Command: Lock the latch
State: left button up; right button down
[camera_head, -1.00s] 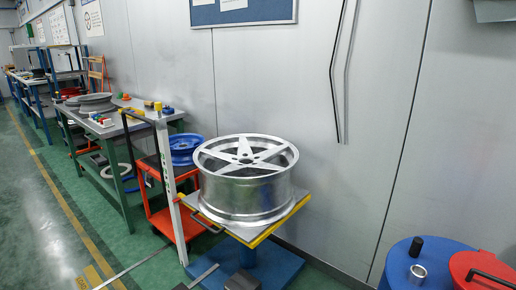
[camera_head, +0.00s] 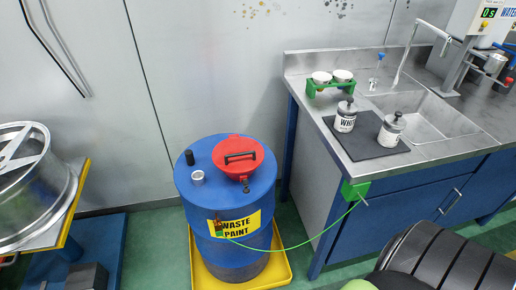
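A blue drum (camera_head: 233,215) labelled "WASTE PAINT" stands in the middle of the head view. A small dark and red fitting, which looks like the latch (camera_head: 245,185), hangs at the lid's front edge. Its exact position is too small to tell. Neither of my grippers is in view.
The drum stands in a yellow tray (camera_head: 273,270). A green cable (camera_head: 290,248) runs from it to a green box (camera_head: 354,190) on the sink bench (camera_head: 330,135). A silver wheel (camera_head: 35,195) on a stand is at left. A black ribbed object (camera_head: 450,265) fills the lower right.

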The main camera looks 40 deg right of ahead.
aim_at(245, 182)
jog(key=l+z, duration=0.15)
jog(key=z, duration=0.65)
